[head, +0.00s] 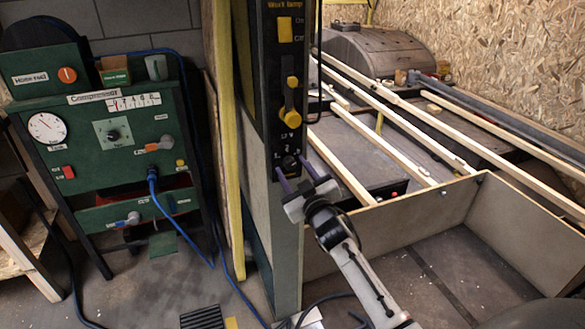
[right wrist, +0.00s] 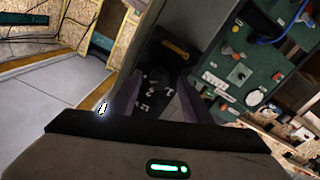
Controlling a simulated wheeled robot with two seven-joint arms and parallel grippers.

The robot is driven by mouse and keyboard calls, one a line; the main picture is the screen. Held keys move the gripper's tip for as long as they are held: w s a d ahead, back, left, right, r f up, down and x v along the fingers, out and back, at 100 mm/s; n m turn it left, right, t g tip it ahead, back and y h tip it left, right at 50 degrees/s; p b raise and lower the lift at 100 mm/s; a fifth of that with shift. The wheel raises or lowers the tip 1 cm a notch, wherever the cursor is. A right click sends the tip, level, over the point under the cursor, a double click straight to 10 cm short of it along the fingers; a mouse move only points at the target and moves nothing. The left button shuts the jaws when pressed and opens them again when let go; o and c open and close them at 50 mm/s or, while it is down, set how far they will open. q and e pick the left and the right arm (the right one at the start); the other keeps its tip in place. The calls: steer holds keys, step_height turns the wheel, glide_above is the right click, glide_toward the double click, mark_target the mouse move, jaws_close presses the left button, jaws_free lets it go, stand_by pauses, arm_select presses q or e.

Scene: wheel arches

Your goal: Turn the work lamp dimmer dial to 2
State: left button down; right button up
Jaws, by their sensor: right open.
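The work lamp panel (head: 270,75) is a dark upright plate on a grey post, with a yellow On/Off switch (head: 285,30) and a yellow lever (head: 290,105). The small black dimmer dial (head: 290,162) is near its lower end, with pale marks around it too small to read surely. My right gripper (head: 291,172) is open, its purple fingers pointing up at the panel by the dial. In the right wrist view the dial (right wrist: 158,78) shows dimly between the two fingers; contact cannot be told. My left gripper is not in view.
A green compressor cabinet (head: 110,150) with a gauge, knobs and blue hoses stands at the left. Wooden rails (head: 400,115) and a low panelled box (head: 400,225) lie to the right. A yellow strip (head: 225,150) runs beside the post.

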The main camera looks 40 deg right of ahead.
steer(key=shift+w+d, duration=0.15)
steer(key=shift+w, duration=0.3)
steer(key=shift+c, duration=0.3)
steer(key=c, duration=1)
steer(key=shift+n, duration=0.3)
steer(key=n, duration=0.5)
steer(key=shift+n, duration=0.3)
steer(key=n+b, duration=0.1)
steer(key=n, duration=0.4)
steer(key=shift+n, duration=0.3)
